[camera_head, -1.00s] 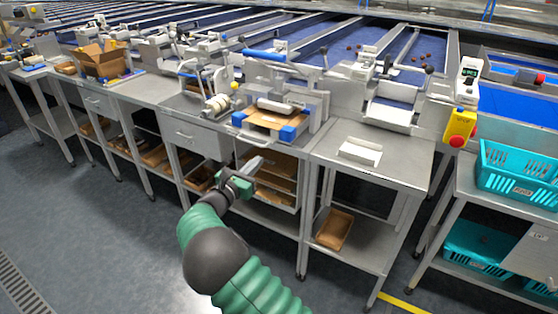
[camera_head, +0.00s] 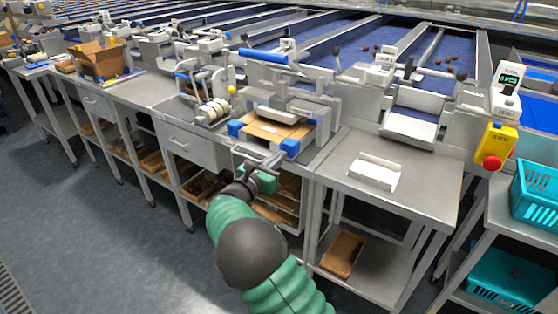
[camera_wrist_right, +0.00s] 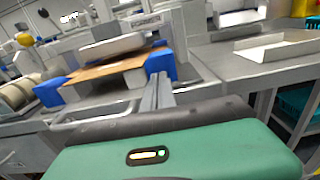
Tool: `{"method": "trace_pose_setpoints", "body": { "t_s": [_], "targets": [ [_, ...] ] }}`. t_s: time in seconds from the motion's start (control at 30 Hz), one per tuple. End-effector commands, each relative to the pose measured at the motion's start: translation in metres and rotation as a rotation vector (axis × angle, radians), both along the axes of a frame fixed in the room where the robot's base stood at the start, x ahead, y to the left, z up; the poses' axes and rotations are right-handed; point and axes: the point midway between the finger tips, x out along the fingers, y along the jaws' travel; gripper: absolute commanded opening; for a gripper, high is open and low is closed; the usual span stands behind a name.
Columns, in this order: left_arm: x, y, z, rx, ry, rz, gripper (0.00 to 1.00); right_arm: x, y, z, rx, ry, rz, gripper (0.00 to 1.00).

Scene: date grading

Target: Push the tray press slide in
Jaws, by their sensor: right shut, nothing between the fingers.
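The tray press (camera_head: 285,95) stands on the steel bench, with a blue-gripped lever across its top. Its slide carries a brown tray (camera_head: 270,130) between blue corner blocks (camera_head: 290,147) and sticks out at the front. The tray also shows in the right wrist view (camera_wrist_right: 105,72), with a metal loop handle (camera_wrist_right: 90,115) in front of it. My right gripper (camera_head: 274,161) is shut and empty, just before the bench's front edge, below the slide in the picture. In the wrist view its fingers (camera_wrist_right: 158,92) point towards the right blue block; contact cannot be told. My left gripper is out of view.
A tape dispenser (camera_head: 212,112) stands left of the press. An open white tray (camera_head: 374,172) lies on the right-hand table (camera_head: 400,200). A yellow box with a red button (camera_head: 493,148) and teal crates (camera_head: 535,192) are farther right. Floor is free at left.

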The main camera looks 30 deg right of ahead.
Motion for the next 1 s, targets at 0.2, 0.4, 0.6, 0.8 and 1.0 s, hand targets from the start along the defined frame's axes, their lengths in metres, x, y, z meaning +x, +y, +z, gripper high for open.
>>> {"method": "trace_pose_setpoints", "body": {
  "t_s": [0.2,0.4,0.6,0.8,1.0],
  "targets": [
    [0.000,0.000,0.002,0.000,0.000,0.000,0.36,0.002,-0.005,0.000,0.002,0.000,-0.001,0.00],
    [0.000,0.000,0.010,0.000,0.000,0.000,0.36,0.014,-0.035,0.000,0.002,0.000,-0.003,0.00],
    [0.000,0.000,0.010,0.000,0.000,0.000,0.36,0.019,-0.045,-0.001,0.001,-0.001,0.001,0.00],
    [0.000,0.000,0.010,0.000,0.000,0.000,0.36,0.018,-0.047,0.000,0.000,-0.001,-0.001,0.00],
    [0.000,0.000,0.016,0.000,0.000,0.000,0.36,0.019,-0.043,0.003,-0.003,-0.001,-0.003,0.00]
  ]
}}
